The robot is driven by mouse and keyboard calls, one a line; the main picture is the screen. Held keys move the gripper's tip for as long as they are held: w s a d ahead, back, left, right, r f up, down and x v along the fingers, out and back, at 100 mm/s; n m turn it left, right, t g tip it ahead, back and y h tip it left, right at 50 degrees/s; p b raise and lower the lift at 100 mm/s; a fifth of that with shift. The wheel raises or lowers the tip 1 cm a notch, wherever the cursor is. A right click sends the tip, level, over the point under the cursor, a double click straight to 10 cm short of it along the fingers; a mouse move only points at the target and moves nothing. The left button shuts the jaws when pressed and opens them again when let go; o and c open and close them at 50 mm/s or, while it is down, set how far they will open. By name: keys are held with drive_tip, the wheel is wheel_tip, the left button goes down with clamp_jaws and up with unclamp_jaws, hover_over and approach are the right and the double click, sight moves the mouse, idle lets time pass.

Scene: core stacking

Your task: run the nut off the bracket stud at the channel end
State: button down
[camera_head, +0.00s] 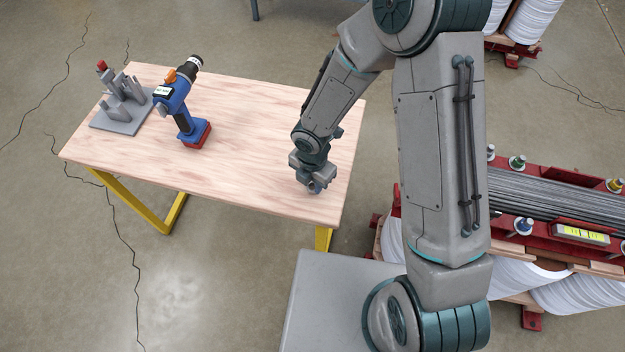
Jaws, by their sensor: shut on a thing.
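My gripper (313,180) is low over the right end of the wooden table, pointing down. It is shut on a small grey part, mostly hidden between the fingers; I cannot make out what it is. On the right, a red channel frame carries several studs with coloured nuts or collars: a green one (517,162), a yellow one (614,185), a blue one (523,226) and a pale one (490,152). My gripper is well apart from them. I cannot tell which is the bracket stud. A blue cordless driver (178,100) with a red base stands on the table.
A grey rack (118,125) with upright posts, one red-topped, sits at the table's (250,130) far left. The middle of the table is clear. Grey rods (550,200) lie in the red frame above white spools (575,295). My arm hides part of the frame's left side.

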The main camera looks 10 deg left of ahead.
drive_tip(key=c, duration=1.1)
unclamp_jaws()
drive_tip(key=shift+o, duration=0.2)
wheel_tip(320, 180, up, 14)
drive_tip(key=p, duration=0.2)
drive_tip(key=shift+f+p, duration=0.15)
drive_tip(key=shift+p, duration=0.25)
drive_tip(key=d+r+m+t+h, duration=0.2)
drive_tip(key=d+r+m, duration=0.9)
drive_tip(key=d+m, duration=0.35)
drive_tip(key=s+d+r+m+t+y, duration=0.1)
drive_tip(key=s+d+r+m, duration=0.6)
drive_tip(key=m, duration=0.9)
drive_tip(key=shift+s+d+r+y, duration=0.4)
drive_tip(key=shift+s+d+y, duration=0.1)
drive_tip(key=shift+d, duration=0.1)
